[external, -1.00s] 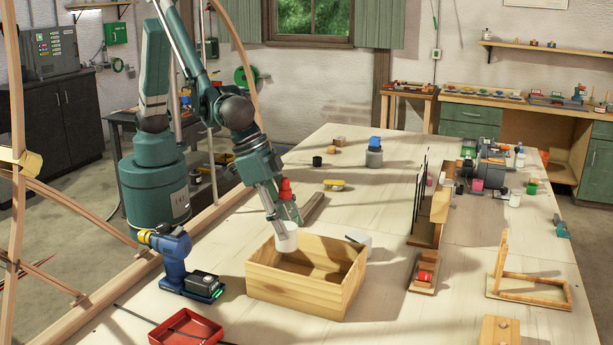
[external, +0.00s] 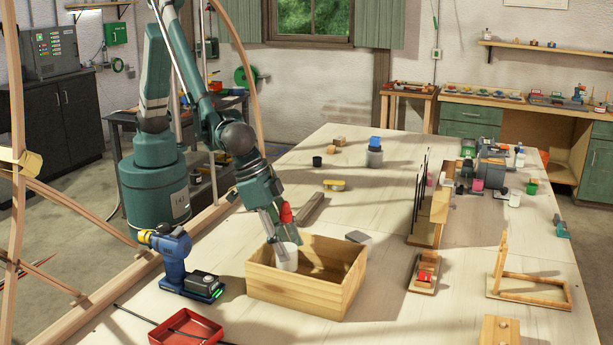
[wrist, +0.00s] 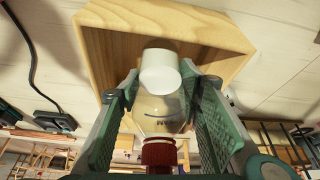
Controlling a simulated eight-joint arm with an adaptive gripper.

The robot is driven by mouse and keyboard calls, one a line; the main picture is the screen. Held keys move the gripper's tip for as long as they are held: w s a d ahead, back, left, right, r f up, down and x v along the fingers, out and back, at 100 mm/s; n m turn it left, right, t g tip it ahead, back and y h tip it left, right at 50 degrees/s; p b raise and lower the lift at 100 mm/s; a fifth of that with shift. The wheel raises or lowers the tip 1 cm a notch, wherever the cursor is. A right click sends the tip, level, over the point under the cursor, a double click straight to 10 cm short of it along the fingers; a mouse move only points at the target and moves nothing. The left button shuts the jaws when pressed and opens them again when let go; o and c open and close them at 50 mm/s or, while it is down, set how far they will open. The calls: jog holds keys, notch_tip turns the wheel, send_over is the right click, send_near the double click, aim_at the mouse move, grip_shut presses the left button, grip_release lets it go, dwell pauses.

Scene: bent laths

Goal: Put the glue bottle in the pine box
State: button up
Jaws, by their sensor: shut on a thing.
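The glue bottle (wrist: 160,109) has a clear body, a red end and a white end. My gripper (wrist: 161,88) is shut on it, one finger on each side, in the wrist view. In the external view, my gripper (external: 277,236) holds the bottle with the red end up and the white end (external: 287,260) down. The pine box (external: 298,293) is open-topped and stands on the table. The white end shows inside the box opening, near its left side. I cannot tell whether it touches the box floor.
A blue drill (external: 174,262) stands left of the box, and a red tray (external: 187,329) lies in front. A grey block (external: 358,237) lies behind the box. A wooden piece with a red part (external: 425,274) lies to the right. Bare table lies between it and the box.

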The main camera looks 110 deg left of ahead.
jog(key=shift+f, duration=1.75)
jog(key=shift+f, duration=0.15)
jog(key=o, duration=1.1)
jog(key=shift+c, duration=0.2)
jog(key=shift+r, duration=0.25)
jog(key=v, duration=1.1)
jog(key=shift+r, duration=0.4)
jog(key=shift+s, duration=0.1)
